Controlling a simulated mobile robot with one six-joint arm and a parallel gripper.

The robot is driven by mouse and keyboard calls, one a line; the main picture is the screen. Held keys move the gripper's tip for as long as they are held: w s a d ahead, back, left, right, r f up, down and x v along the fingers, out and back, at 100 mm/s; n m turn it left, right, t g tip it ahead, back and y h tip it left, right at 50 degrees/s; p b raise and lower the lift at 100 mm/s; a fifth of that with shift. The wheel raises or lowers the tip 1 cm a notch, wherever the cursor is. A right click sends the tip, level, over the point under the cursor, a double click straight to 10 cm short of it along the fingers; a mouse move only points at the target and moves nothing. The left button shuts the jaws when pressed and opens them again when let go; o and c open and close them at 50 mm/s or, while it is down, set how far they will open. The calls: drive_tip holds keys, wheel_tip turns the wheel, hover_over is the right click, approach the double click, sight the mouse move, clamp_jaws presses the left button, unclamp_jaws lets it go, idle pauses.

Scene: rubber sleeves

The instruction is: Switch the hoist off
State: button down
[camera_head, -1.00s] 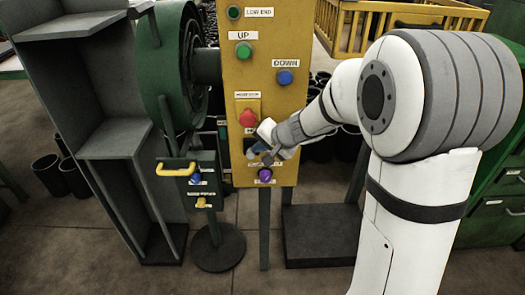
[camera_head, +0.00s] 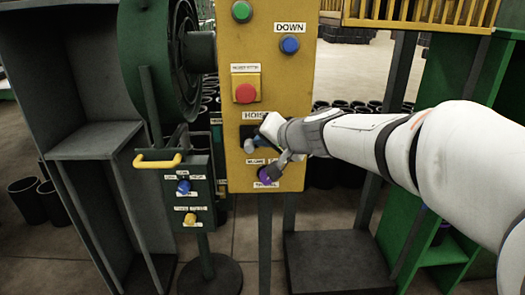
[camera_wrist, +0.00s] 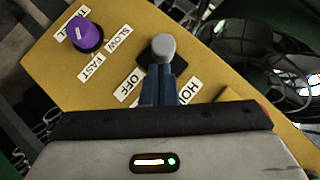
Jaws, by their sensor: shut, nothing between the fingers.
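The hoist switch (camera_wrist: 165,48) has a pale grey rounded lever end on a black base. It sits on the yellow panel (camera_head: 236,175), with an OFF label (camera_wrist: 127,88) beside it and a HOIST label (camera_head: 256,115) above it in the head view. My gripper (camera_wrist: 159,72) is shut and empty, its blue fingertips right at the lever. I cannot tell whether they touch it. In the head view my gripper (camera_head: 250,146) covers most of the switch, so its position is unclear there.
A purple speed knob (camera_wrist: 86,36) sits below the switch, close to my gripper. A red button (camera_head: 245,93) is above. Blue (camera_head: 289,45) and green (camera_head: 241,11) buttons are higher. A small green box with a yellow handle (camera_head: 157,161) stands at left.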

drive_tip(key=b, duration=0.2)
drive_tip(key=f+t+b, duration=0.1)
drive_tip(key=b, duration=0.1)
drive_tip(key=shift+s+f+y+b, duration=0.2)
drive_tip(key=shift+f+y+b, duration=0.1)
drive_tip(key=shift+b, duration=0.4)
drive_tip(key=shift+r, duration=0.2)
drive_tip(key=shift+r+p, duration=0.7)
drive_tip(key=shift+r, duration=0.1)
